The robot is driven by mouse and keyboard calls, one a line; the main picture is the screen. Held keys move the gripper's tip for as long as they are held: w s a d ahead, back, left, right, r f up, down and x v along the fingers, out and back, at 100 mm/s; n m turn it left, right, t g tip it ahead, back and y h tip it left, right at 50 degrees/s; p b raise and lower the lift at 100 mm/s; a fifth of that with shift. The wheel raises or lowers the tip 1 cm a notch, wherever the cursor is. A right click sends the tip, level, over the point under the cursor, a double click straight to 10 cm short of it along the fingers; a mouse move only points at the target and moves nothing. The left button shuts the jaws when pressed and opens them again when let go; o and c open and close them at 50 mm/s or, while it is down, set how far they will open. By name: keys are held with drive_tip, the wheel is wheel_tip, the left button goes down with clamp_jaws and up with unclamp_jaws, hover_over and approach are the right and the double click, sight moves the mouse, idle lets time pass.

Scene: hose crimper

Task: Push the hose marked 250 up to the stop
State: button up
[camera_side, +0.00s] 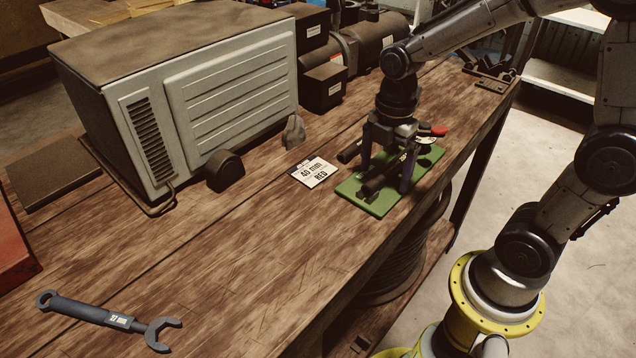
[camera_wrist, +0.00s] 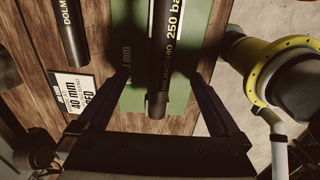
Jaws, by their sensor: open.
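The black hose marked 250 (camera_wrist: 166,60) lies over a green plate (camera_wrist: 130,100) in the wrist view, its near end pointing at my gripper. My gripper (camera_wrist: 160,82) is open, with one finger on each side of this hose and visible gaps between. In the side view my gripper (camera_side: 386,168) points down over the green plate (camera_side: 378,207), and a black hose end (camera_side: 373,184) shows between the fingers. A second black hose (camera_wrist: 72,35) lies to the left, with part of its lettering cut off. The stop cannot be made out; my gripper hides much of the fixture.
A card reading 40 mm RED (camera_side: 314,172) lies left of the plate. A large grey cabinet (camera_side: 225,100), a grey lump (camera_side: 293,132) and a dark round piece (camera_side: 224,171) stand further left. A wrench (camera_side: 108,318) lies at front left. The bench's front middle is clear.

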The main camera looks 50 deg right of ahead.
drive_tip(key=shift+r, duration=0.1)
drive_tip(key=shift+r, duration=4.45)
drive_tip(key=shift+r, duration=0.1)
drive_tip(key=s+a+m+t, duration=0.1)
drive_tip(key=s+m+t, duration=0.1)
drive_tip(key=s+m, duration=0.3)
drive_tip(key=s+a+r+m+t, duration=0.1)
drive_tip(key=s+m+t, duration=0.2)
drive_tip(key=m, duration=0.9)
drive_tip(key=s, duration=0.3)
drive_tip(key=shift+s+a+m+t, duration=0.25)
drive_tip(key=shift+s+m+t, duration=0.05)
drive_tip(key=shift+m, duration=0.1)
